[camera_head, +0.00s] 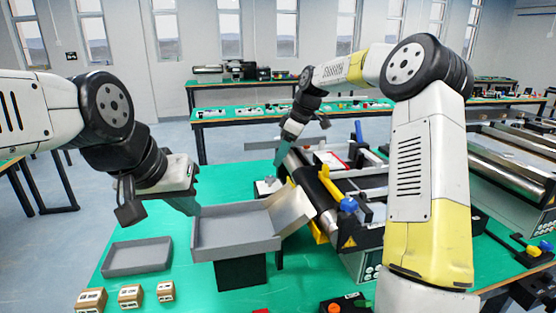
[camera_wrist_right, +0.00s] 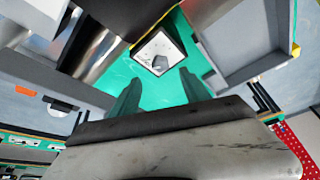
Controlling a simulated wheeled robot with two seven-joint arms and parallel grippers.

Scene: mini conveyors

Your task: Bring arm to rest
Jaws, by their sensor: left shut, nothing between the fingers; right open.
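My left arm comes in from the left, and its gripper (camera_head: 192,208) points down near the left rim of the raised grey tray (camera_head: 235,245). It is shut and holds nothing. My right arm reaches in from the right and bends over the conveyor (camera_head: 320,185). Its gripper (camera_head: 281,158) points down at the conveyor's left end. In the right wrist view its two fingers (camera_wrist_right: 158,90) are apart with nothing held between them. Beyond the fingertips lies a small white box with a dark knob (camera_wrist_right: 158,52); it also shows in the head view (camera_head: 268,187).
A low grey tray (camera_head: 138,258) and three small brown-and-white boxes (camera_head: 130,296) are at the front left of the green table. A sloped chute (camera_head: 292,211) joins the raised tray. A yellow bracket (camera_head: 331,186) stands at the conveyor. The table's back left is clear.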

